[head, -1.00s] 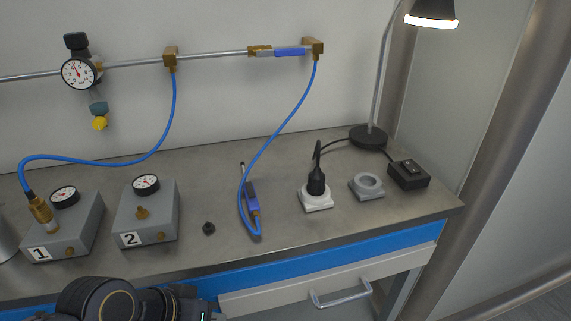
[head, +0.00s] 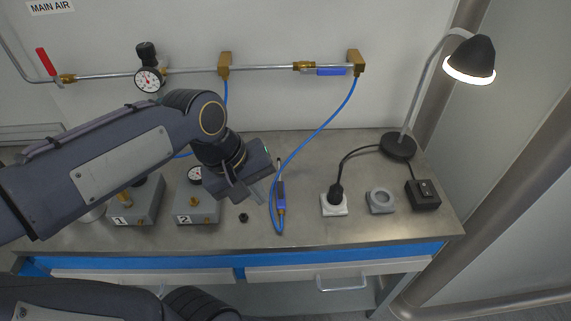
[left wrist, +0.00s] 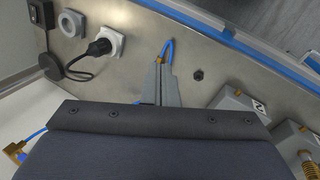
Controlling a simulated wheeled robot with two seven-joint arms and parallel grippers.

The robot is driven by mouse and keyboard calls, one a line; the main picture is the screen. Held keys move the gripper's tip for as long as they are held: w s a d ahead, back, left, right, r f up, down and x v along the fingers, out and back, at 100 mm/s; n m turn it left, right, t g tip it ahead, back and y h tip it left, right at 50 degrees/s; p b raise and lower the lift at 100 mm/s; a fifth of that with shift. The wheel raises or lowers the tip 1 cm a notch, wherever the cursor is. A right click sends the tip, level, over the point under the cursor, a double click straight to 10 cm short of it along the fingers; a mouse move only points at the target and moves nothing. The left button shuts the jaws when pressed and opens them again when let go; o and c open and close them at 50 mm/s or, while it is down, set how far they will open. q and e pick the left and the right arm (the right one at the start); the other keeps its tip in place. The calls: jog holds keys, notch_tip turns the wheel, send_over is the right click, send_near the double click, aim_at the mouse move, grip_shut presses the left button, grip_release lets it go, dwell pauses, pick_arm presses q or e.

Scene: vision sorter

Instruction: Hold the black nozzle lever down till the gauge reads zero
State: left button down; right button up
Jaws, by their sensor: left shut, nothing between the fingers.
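A blue air nozzle (head: 281,192) with a metal tip and brass fitting lies on the bench, joined to a blue hose (head: 318,127). I cannot clearly make out its black lever. A round white gauge (head: 149,79) hangs on the wall pipe; its needle is too small to read. My left gripper (head: 258,195) is shut and empty, its fingertips just left of the nozzle and seemingly above the bench. In the left wrist view the shut fingers (left wrist: 161,80) reach toward the hose end and brass fitting (left wrist: 161,60), hiding most of the nozzle. My right gripper is not in view.
Grey boxes 1 (head: 147,205) and 2 (head: 194,208) stand to the left, each with a gauge. A black knob (head: 244,217), a plugged white socket (head: 334,205), a grey ring (head: 380,201), a switch box (head: 422,195) and a lamp (head: 398,146) share the bench.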

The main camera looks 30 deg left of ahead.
pick_arm(q)
jog(key=w+a+r+n+g+y, duration=0.1)
jog(key=w+a+r+n+g, duration=0.15)
jog(key=w+n, duration=0.45)
jog(key=n+g+y, duration=0.1)
jog(key=n+g, duration=0.1)
jog(key=n, duration=0.6)
send_over(283, 198)
jog(key=w+a, duration=0.1)
jog(key=w, duration=0.1)
jog(key=shift+w+a+f, duration=0.15)
jog(key=shift+w+f, duration=0.05)
jog(key=shift+f, duration=0.15)
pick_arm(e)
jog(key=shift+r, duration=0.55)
pick_arm(q)
jog(key=shift+f, duration=0.1)
jog(key=f, duration=0.4)
jog(key=s+f, duration=0.1)
jog(key=f, duration=0.4)
jog(key=s+d+f, duration=0.1)
jog(key=f, duration=0.3)
jog(key=shift+f, duration=0.3)
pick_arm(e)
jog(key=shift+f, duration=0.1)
